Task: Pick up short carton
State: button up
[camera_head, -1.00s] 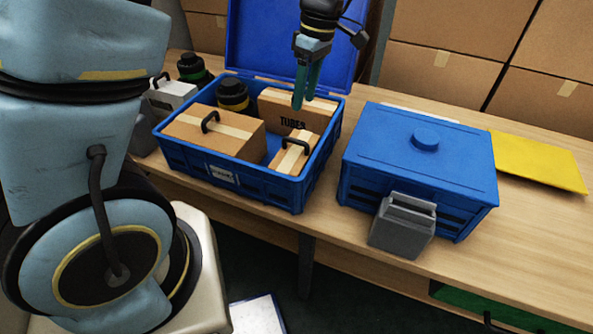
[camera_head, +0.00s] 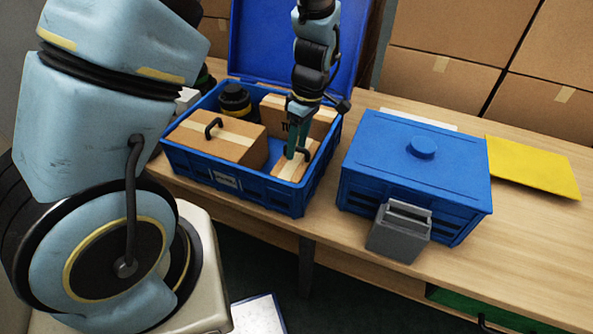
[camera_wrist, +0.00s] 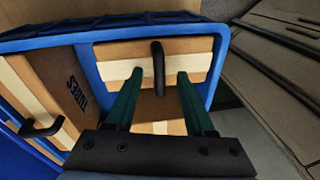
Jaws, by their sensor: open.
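The short carton (camera_head: 287,172) is a small brown box with a pale tape stripe and a black handle. It sits in the right front part of the open blue crate (camera_head: 236,185). My gripper (camera_head: 296,153) points down over it with green fingers. In the wrist view, my gripper (camera_wrist: 155,80) is open, its fingers apart on either side of the black handle (camera_wrist: 158,68) of the short carton (camera_wrist: 110,60). I cannot tell whether the fingertips touch the carton. My arm and gripper hide part of the carton in the head view.
A large carton (camera_head: 215,145) with a handle, a carton marked TUBES (camera_head: 273,105) and a black canister (camera_head: 235,98) share the crate. A closed blue box (camera_head: 415,165) with a grey bin (camera_head: 398,232) stands right. A yellow panel (camera_head: 535,165) lies beyond it.

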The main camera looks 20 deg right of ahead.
grip_shut()
dwell(0.4)
dwell(1.0)
